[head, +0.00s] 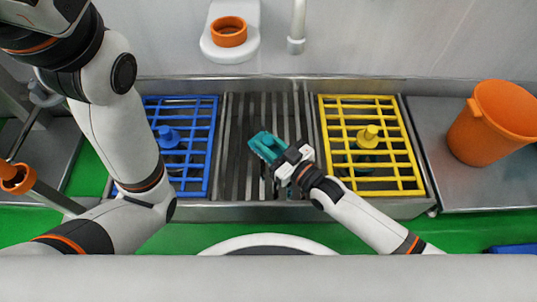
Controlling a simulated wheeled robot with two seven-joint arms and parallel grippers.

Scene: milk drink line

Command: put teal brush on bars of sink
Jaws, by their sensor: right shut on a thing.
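The teal brush (266,147) is in the grasp of my right gripper (281,155), over the middle of the sink. The sink's dark metal bars (238,148) run front to back between a blue rack and a yellow rack. The brush is above or against these bars; I cannot tell whether it touches them. My right arm reaches in from the lower right. My left arm shows at the left, but its gripper is out of the picture.
A blue rack (213,150) with a blue knob lies on the left of the sink, and a yellow rack (327,145) with a yellow knob on the right. An orange bucket (490,125) stands on the right counter. A faucet (297,30) hangs at the back.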

